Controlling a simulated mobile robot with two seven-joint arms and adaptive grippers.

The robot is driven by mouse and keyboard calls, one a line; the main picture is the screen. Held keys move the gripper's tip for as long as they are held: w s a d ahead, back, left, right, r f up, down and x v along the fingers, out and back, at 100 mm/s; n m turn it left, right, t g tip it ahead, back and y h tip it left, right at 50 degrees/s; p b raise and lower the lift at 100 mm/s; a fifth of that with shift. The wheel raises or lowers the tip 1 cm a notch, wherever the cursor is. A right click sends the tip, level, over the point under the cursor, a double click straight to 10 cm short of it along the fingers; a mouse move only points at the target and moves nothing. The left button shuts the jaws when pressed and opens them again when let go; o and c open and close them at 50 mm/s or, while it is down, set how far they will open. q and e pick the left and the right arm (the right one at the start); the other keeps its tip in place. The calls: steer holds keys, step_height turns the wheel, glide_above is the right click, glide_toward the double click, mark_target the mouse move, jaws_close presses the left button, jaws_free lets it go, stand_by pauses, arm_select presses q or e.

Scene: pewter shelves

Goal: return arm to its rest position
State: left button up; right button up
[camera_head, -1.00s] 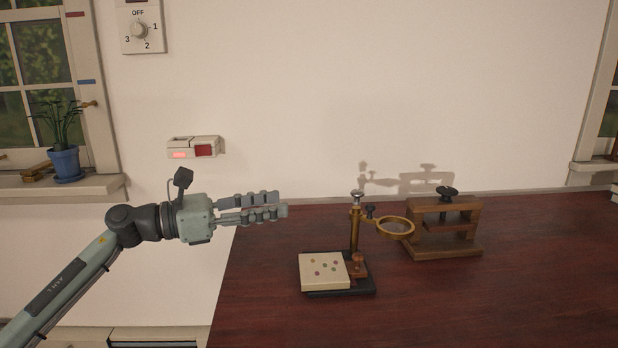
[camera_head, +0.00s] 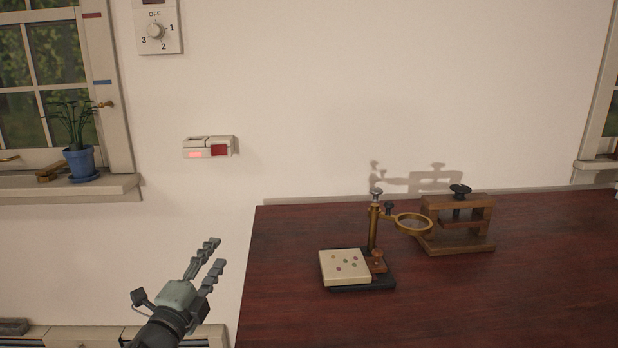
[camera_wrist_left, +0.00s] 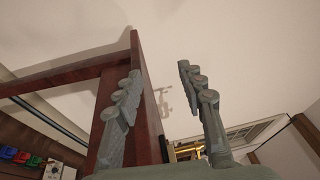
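My left gripper (camera_head: 212,254) is at the lower left of the head view, left of the wooden table's edge and in front of the white wall. Its two fingers point up and slightly right. They are apart with nothing between them. In the left wrist view the two fingers (camera_wrist_left: 157,85) also stand apart and empty, with the wall behind them. My right gripper is in neither view.
The dark red table (camera_head: 480,310) is to the right. It bears a brass magnifier stand (camera_head: 374,228) with a dotted cream block (camera_head: 344,267), and a wooden press (camera_head: 457,238). A potted plant (camera_head: 80,160) stands on the windowsill. A switch box (camera_head: 208,147) is on the wall.

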arm_select(q)
steer(key=s+a+f+n+g+y, duration=0.35)
steer(key=s+f+n, duration=0.3)
steer(key=f, duration=0.45)
steer(key=s+a+f+n+g+y, duration=0.35)
steer(key=s+f+n, duration=0.3)
steer(key=f, duration=0.45)
steer(key=s+f+n+g, duration=0.1)
steer(key=s+f+g, duration=0.2)
steer(key=s, duration=0.4)
steer(key=s+f+n+g+h, duration=0.1)
steer(key=s+f+n+g, duration=0.1)
steer(key=s+f, duration=0.3)
steer(key=s+f+n+g, duration=0.2)
steer(key=s+f+g, duration=0.2)
steer(key=s, duration=0.6)
steer(key=shift+h, duration=0.3)
